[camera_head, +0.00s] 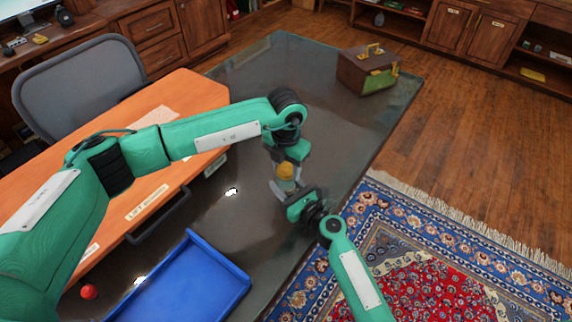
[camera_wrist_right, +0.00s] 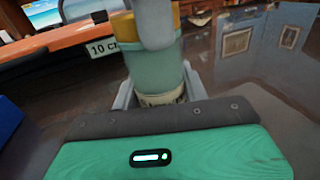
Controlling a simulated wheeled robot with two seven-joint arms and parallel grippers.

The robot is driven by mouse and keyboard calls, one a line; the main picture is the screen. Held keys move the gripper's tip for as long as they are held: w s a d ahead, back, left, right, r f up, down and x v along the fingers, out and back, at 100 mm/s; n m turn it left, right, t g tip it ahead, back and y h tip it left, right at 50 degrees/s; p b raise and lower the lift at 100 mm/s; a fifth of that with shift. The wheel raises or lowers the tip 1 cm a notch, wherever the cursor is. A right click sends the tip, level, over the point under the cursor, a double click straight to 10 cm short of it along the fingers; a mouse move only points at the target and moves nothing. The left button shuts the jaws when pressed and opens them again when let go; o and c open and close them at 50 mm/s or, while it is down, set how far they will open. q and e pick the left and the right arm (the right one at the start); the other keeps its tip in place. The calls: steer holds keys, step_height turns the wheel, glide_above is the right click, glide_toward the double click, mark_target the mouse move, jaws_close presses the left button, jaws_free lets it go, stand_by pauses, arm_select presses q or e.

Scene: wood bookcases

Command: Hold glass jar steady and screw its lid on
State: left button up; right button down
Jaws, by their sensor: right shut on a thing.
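The glass jar (camera_wrist_right: 158,75) stands upright and looks pale green in the right wrist view. The yellow lid (camera_head: 285,171) is at its top; the lid also shows in the right wrist view (camera_wrist_right: 125,27), partly hidden by a grey finger. My right gripper (camera_head: 284,190) is shut on the lower part of the jar, from the front right. My left gripper (camera_head: 287,163) points down from above, with its fingers beside the lid. Whether they press on the lid or stand apart from it, I cannot tell. How the lid sits on the rim is hidden.
A blue tray (camera_head: 190,285) lies at the front of the dark glossy table (camera_head: 255,85), with a red ball (camera_head: 88,292) to its left. A brown and green case (camera_head: 366,72) stands at the back right. An orange-topped desk (camera_head: 175,105) and grey chair (camera_head: 85,80) are at left.

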arm_select(q)
steer(key=c, duration=0.4)
steer(key=shift+c, duration=0.2)
steer(key=o, duration=1.2)
steer(key=shift+c, duration=0.2)
step_height(320, 180, up, 12)
arm_select(e)
steer(key=c, duration=0.7)
jaws_free()
steer(key=shift+o, duration=0.2)
